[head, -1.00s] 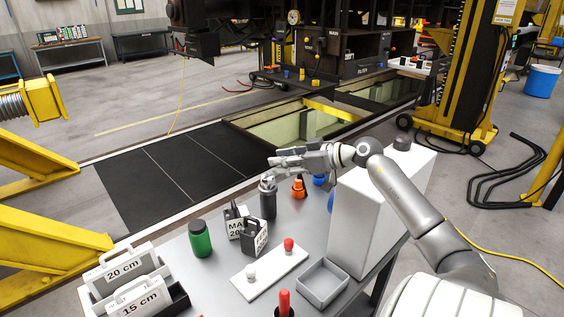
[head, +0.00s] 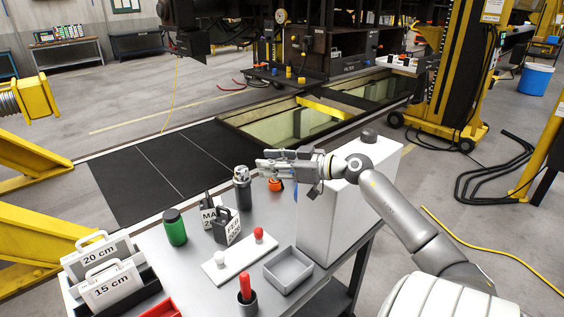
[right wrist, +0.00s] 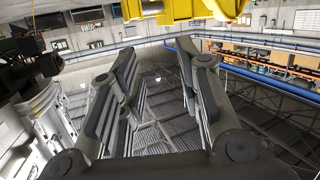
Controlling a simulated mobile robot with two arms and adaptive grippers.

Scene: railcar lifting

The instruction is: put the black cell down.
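The black cell, a dark upright cylinder (head: 243,190) with a silvery top, stands on the grey bench (head: 190,262) near its far edge in the head view. My right gripper (head: 261,162) is just right of the cell's top and appears apart from it. In the right wrist view its fingers (right wrist: 152,85) are spread with nothing between them. The cell does not show in that view. My left gripper is not in view.
A tall white box (head: 330,225) is to the right. A white plate (head: 228,266) with two knobs and a grey tray (head: 289,269) lie in front.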

